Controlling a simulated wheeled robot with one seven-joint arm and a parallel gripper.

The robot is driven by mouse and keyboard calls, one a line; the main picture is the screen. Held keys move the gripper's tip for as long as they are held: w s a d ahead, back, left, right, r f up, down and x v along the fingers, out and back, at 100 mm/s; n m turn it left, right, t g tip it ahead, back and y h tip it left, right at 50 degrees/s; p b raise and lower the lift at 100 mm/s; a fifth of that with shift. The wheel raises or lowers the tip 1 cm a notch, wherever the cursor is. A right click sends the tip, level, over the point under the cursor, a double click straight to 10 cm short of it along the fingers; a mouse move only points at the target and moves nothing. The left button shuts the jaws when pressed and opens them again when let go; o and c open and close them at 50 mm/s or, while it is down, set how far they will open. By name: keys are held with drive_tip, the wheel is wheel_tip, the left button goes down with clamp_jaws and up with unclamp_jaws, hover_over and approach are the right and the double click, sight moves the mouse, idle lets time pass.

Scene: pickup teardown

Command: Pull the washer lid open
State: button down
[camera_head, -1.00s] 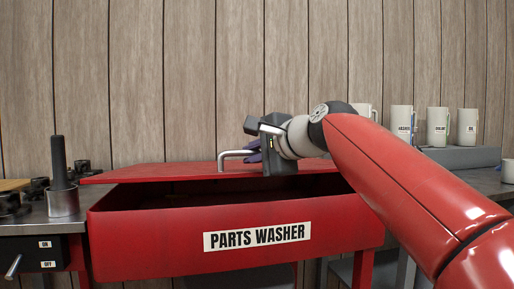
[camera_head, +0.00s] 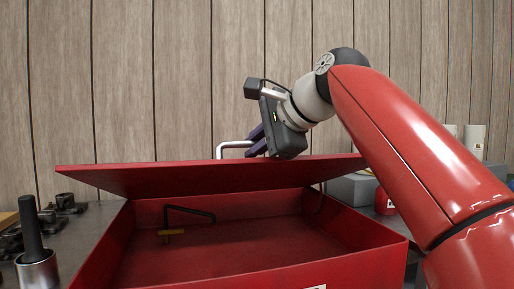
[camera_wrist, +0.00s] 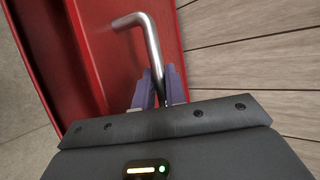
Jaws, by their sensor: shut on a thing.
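The red washer lid (camera_head: 170,178) is tilted up, its front edge raised well above the red washer tub (camera_head: 340,262), so the inside shows. A silver bar handle (camera_head: 232,144) stands on the lid near its front edge. My gripper (camera_head: 258,140) is at the handle, its purple fingers beside the bar. In the wrist view, the fingers of my gripper (camera_wrist: 160,88) are closed around one leg of the bent handle (camera_wrist: 151,45), with the red lid (camera_wrist: 90,50) behind. Part of the lid's top is hidden in the head view.
Inside the tub are a thin dark bent pipe (camera_head: 190,212) and a small brass-coloured piece (camera_head: 171,233). A metal cup with a dark rod (camera_head: 34,245) stands on the bench at left. Pale mugs (camera_head: 473,138) and a grey box (camera_head: 355,190) are at right.

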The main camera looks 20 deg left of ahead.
drive_tip(key=c, duration=1.7)
unclamp_jaws()
drive_tip(key=shift+c, duration=0.2)
drive_tip(key=v, duration=0.7)
drive_tip(key=shift+s+d+r, duration=0.2)
drive_tip(key=shift+d, duration=0.1)
drive_tip(key=shift+c, duration=0.2)
